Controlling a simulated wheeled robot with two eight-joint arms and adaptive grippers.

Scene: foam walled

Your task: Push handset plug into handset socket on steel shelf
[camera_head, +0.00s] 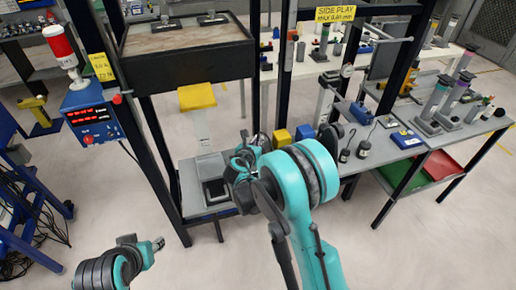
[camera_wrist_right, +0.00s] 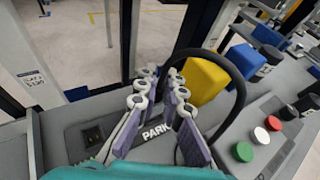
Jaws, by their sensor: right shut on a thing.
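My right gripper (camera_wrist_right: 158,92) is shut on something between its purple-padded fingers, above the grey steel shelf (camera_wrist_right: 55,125). The held piece is mostly hidden; a black cable (camera_wrist_right: 238,82) arches from the fingertips to the right and back down, so it looks like the handset plug. A dark rectangular opening (camera_wrist_right: 93,134), which looks like the handset socket, lies left of the fingers beside the PARK label (camera_wrist_right: 155,131). The fingers are apart from it. In the head view my right gripper (camera_head: 243,152) is over the shelf. My left gripper (camera_head: 156,244) is low at left, away from it; its finger gap is unclear.
A yellow block (camera_wrist_right: 203,80) and a blue block (camera_wrist_right: 243,61) stand beyond the cable. Green (camera_wrist_right: 243,152), white (camera_wrist_right: 261,134) and red (camera_wrist_right: 274,123) buttons lie at right. Dark posts (camera_head: 152,130) frame the shelf. A blue control box (camera_head: 92,117) stands at left.

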